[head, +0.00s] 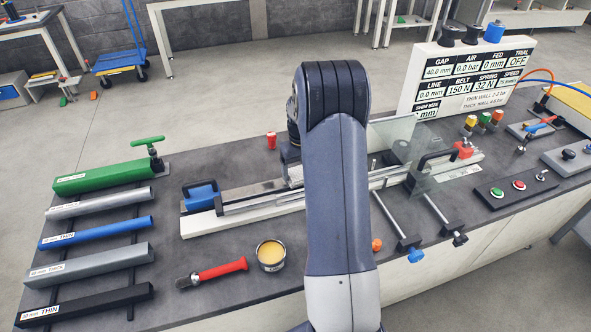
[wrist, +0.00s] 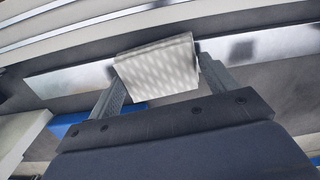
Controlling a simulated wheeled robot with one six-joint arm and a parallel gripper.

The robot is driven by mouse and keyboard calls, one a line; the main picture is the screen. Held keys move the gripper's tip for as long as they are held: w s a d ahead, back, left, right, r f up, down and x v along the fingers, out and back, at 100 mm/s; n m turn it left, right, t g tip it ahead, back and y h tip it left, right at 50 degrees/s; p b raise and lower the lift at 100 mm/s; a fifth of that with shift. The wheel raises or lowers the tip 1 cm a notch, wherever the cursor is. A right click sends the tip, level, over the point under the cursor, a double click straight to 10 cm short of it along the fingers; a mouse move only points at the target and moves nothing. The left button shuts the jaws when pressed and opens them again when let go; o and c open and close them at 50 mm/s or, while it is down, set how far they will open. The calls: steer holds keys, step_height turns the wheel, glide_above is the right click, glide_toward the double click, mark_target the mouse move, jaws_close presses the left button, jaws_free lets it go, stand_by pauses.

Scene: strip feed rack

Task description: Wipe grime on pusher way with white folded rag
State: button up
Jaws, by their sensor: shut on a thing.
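In the wrist view my gripper (wrist: 160,72) is shut on the white folded rag (wrist: 158,68), which sits between the two fingers. The rag lies over the shiny metal pusher way (wrist: 70,82); I cannot tell whether it touches. A dark smudge of grime (wrist: 240,50) shows on the way to the right of the rag, and a darker patch borders its left side. In the head view the pusher way (head: 246,190) runs along the rack, and my arm hides most of the gripper. A pale patch of the rag (head: 296,173) seems to show left of my arm.
A blue block with a black handle (head: 200,194) stands at the way's left end. A tin (head: 270,256) and a red-handled tool (head: 212,272) lie in front. Several tubes (head: 95,236) fill the left. A clear guard (head: 392,140) stands right of my arm.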

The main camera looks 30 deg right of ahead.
mark_target(271, 186)
steer(key=shift+s+d, duration=0.25)
steer(key=shift+d, duration=0.95)
steer(key=shift+s+d, duration=0.25)
steer(key=shift+d, duration=0.9)
steer(key=shift+w+a, duration=0.25)
steer(key=shift+a, duration=0.85)
steer(key=shift+w+a, duration=0.2)
steer(key=shift+a, duration=0.9)
steer(key=shift+w+a, duration=0.3)
steer(key=shift+a, duration=1.15)
steer(key=shift+w+a, duration=0.25)
steer(key=shift+a, duration=1.15)
steer(key=shift+w+a, duration=0.3)
steer(key=shift+a, duration=1.15)
steer(key=shift+a+f+b, duration=0.2)
steer(key=shift+a+b, duration=0.15)
steer(key=shift+a, duration=0.1)
steer(key=shift+r, duration=0.15)
steer(key=shift+w+r+p, duration=0.1)
steer(key=shift+r+p, duration=1.65)
steer(key=shift+r, duration=0.7)
